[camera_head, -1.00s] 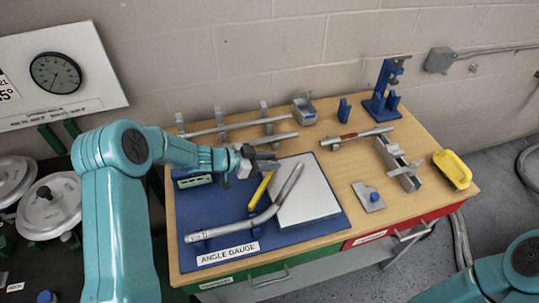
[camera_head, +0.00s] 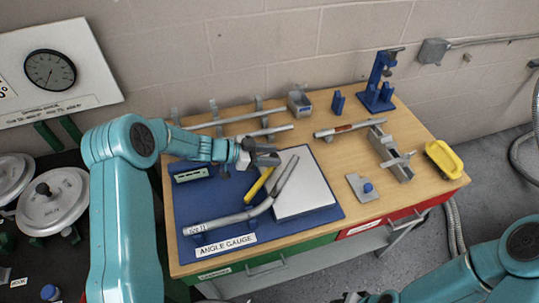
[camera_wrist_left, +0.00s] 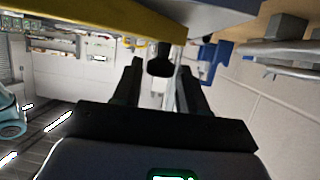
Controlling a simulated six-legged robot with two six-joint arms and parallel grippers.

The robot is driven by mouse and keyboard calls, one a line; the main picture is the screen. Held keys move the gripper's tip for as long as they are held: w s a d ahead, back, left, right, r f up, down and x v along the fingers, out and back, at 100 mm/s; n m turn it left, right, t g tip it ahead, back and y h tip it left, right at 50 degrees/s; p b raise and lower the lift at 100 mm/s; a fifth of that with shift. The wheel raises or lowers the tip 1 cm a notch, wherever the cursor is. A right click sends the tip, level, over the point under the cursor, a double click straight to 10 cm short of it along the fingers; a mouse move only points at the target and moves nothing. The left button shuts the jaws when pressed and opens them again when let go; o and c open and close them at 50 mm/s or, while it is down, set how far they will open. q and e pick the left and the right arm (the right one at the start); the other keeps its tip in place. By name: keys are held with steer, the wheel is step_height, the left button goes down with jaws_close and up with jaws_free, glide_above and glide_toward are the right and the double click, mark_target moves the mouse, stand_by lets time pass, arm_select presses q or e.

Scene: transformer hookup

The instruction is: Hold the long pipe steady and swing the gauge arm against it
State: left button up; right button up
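The long grey bent pipe (camera_head: 247,214) lies on the blue angle gauge board (camera_head: 325,214), its upper part slanting up over a pale plate (camera_head: 311,190). The yellow gauge arm (camera_head: 257,184) lies left of the pipe's upper part, with a narrow gap between them. My left gripper (camera_head: 266,158) is at the arm's upper end. In the left wrist view the yellow arm (camera_wrist_left: 110,18) crosses the top, and a dark knob (camera_wrist_left: 160,64) shows between my spread fingers, with gaps beside it. My right gripper (camera_head: 352,297) is barely inside the bottom edge, its fingers hidden.
Pipes on a rack (camera_head: 234,119) lie behind the board. A grey clamp (camera_head: 391,154), a pipe with a red-brown band (camera_head: 347,129), a blue stand (camera_head: 379,86) and a yellow tray (camera_head: 446,161) stand to the right. Bare wood (camera_head: 333,158) lies between.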

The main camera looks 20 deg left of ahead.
arm_select(q)
steer(key=shift+o, duration=0.4)
steer(key=shift+s, duration=0.1)
steer(key=shift+a, duration=0.1)
steer(key=shift+a, duration=0.3)
steer(key=b+v, duration=0.3)
steer(key=v, duration=1.2)
steer(key=shift+s+r, duration=0.25)
steer(key=shift+r, duration=0.1)
